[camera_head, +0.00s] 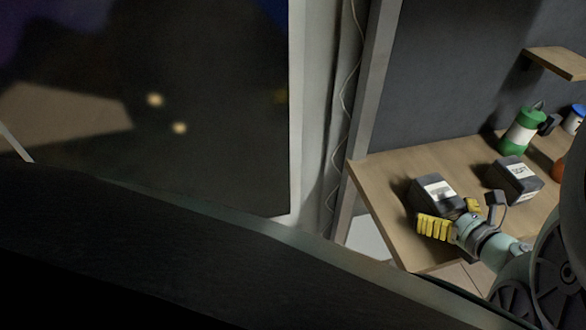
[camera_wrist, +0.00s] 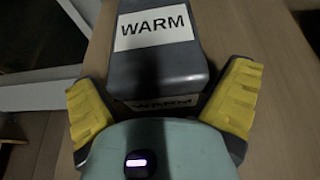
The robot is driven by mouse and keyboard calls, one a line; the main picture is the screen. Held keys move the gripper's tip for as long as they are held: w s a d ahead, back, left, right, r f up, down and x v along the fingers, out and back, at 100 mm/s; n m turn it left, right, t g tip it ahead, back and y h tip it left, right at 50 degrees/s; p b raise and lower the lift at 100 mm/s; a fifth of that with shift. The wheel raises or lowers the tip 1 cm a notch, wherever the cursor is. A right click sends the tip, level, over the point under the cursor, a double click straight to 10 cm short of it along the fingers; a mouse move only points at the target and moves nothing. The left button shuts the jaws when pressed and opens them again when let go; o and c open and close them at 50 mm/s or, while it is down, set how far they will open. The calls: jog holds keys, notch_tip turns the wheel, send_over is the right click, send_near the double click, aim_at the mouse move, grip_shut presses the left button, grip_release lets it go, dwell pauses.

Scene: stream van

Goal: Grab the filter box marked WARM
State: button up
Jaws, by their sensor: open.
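The filter box marked WARM (camera_wrist: 162,68) is dark grey with white labels on its top and near side. It lies on the wooden table, and in the head view the same box (camera_head: 426,184) sits near the table's left end. My gripper (camera_wrist: 165,105) is open, its yellow fingers spread to the left and right of the box's near end. In the head view my gripper (camera_head: 448,217) is right at the near side of the box. The fingers look apart from the box's sides; contact is hard to tell.
A second dark box labelled SOFT (camera_head: 516,179) lies to the right on the wooden table (camera_head: 385,165). Behind it stand a green and white canister (camera_head: 522,131) and a blue-topped jar (camera_head: 573,120). An orange item (camera_head: 559,168) is at the right. A wooden shelf (camera_head: 562,62) hangs above.

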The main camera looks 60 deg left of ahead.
jog(key=c, duration=1.3)
jog(key=shift+o, duration=0.2)
